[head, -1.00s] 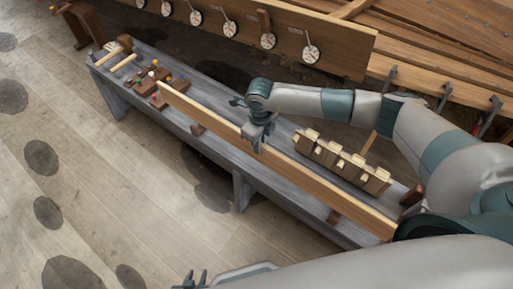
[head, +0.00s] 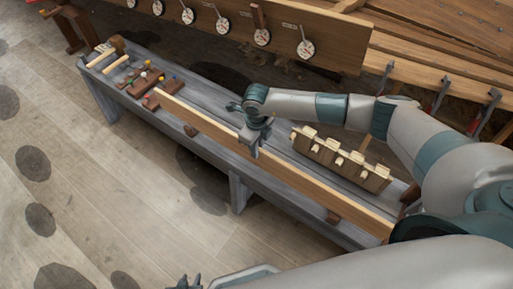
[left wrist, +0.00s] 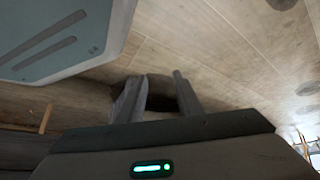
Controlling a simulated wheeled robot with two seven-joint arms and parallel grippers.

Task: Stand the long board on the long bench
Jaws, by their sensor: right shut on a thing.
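The long board (head: 200,122) is a pale, thin plank on its narrow edge, running lengthwise along the front part of the long grey bench (head: 105,93). My right gripper (head: 254,146) is shut on the board's upper edge near its middle, from above. The board's lower edge is close to the bench top; I cannot tell if it touches. My left gripper (head: 184,284) is low in the head view, away from the bench. In the left wrist view its fingers (left wrist: 160,98) are apart and empty.
A row of notched wooden blocks (head: 340,160) stands on the bench behind the board. A mallet (head: 115,44) and dark blocks with coloured pegs (head: 150,85) lie at the far left end. A panel with dials (head: 290,35) and the planked hull (head: 440,60) are behind.

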